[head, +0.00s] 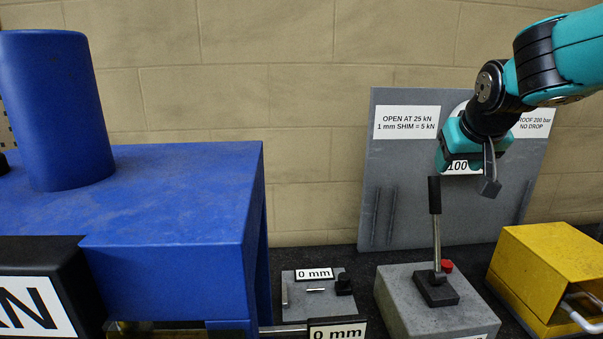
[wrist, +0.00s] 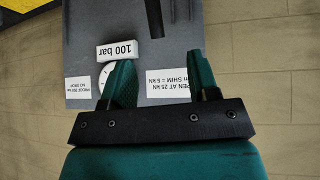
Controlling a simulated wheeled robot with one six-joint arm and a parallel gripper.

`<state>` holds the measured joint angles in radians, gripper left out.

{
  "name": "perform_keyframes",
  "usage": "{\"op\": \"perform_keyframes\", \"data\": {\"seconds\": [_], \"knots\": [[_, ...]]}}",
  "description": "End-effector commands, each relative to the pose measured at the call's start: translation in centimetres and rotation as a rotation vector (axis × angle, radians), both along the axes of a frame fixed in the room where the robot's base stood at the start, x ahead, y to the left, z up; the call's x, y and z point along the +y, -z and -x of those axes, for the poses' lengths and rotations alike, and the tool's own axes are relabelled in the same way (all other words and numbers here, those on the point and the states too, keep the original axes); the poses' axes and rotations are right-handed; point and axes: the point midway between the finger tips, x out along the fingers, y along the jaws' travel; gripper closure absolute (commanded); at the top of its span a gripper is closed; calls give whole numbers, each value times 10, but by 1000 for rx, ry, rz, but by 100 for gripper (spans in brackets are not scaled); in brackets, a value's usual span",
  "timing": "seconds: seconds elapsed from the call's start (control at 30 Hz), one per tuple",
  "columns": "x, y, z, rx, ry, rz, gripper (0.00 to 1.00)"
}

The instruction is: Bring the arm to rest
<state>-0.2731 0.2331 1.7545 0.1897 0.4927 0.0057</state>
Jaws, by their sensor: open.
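My gripper (head: 488,165) is in the upper right of the head view, at the end of my teal and black arm. It hangs in front of a grey upright panel (head: 405,165) and above a grey block with a black-handled lever. In the wrist view my gripper (wrist: 165,84) shows two green fingers apart with nothing between them. The panel (wrist: 195,30) lies beyond the fingers, with white labels and a "100 bar" tag (wrist: 118,50). My gripper hides part of the panel's labels in the head view.
A lever (head: 436,210) stands on the grey block (head: 400,295), just below my gripper. A yellow box (head: 535,270) is at the right. A big blue frame (head: 180,190) with a cylinder fills the left. Small "0 mm" tags (head: 314,273) sit between. The wall above is clear.

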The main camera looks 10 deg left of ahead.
Motion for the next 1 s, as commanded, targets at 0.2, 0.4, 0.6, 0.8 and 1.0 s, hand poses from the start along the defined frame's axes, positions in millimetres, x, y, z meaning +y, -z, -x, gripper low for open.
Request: {"op": "perform_keyframes", "data": {"seconds": [0.2, 0.4, 0.6, 0.8, 1.0], "knots": [[24, 62, 122, 214, -223, -63, 45], [41, 115, 253, 423, -444, -128, 45], [47, 141, 329, 538, -569, -168, 45], [48, 144, 344, 562, -593, -176, 45], [48, 144, 343, 561, -592, -176, 45]]}}
